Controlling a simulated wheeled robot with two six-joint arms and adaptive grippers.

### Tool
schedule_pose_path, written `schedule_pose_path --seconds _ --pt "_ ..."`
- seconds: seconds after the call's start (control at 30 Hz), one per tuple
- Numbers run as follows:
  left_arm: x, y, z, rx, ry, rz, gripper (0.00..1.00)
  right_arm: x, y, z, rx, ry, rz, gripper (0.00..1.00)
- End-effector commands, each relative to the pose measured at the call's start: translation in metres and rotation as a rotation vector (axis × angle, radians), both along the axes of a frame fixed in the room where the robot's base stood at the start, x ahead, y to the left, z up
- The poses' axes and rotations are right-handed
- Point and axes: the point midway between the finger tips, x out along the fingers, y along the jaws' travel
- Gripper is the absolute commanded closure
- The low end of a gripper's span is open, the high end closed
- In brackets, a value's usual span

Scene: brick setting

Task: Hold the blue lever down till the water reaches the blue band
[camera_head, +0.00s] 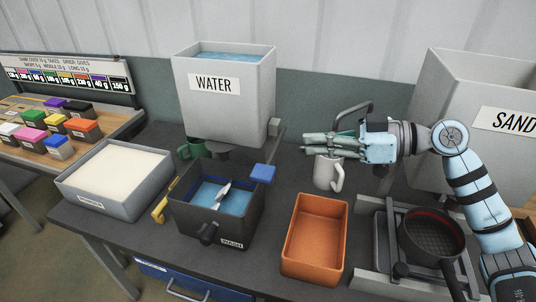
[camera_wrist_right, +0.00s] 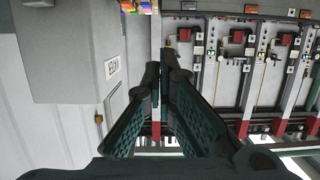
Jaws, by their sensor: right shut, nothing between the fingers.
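The blue lever (camera_head: 263,173) is a flat blue pad at the back right corner of the dark wash basin (camera_head: 211,233), below the grey water tank (camera_head: 224,116). Light blue water (camera_head: 208,194) lies in the basin with a grey and white object (camera_head: 222,191) in it. A dark blue band shows on the basin's inner wall, above the water. My right gripper (camera_head: 309,146) is shut and empty, pointing left, above and to the right of the lever and apart from it. Its closed fingers (camera_wrist_right: 166,62) also show in the right wrist view. My left gripper is out of view.
A white mug (camera_head: 326,173) stands just below my right gripper. An orange tray (camera_head: 311,266) lies in front of it. A pan (camera_head: 430,235) and the sand bin (camera_head: 465,100) are at right. A white-filled tray (camera_head: 118,205) is left of the basin.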

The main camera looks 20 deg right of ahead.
Motion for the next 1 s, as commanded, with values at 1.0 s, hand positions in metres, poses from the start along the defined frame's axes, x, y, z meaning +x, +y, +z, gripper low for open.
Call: schedule_pose_path --seconds 1.0 --pt "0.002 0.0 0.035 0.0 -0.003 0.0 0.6 0.052 0.083 -0.065 -0.001 0.004 0.0 1.0"
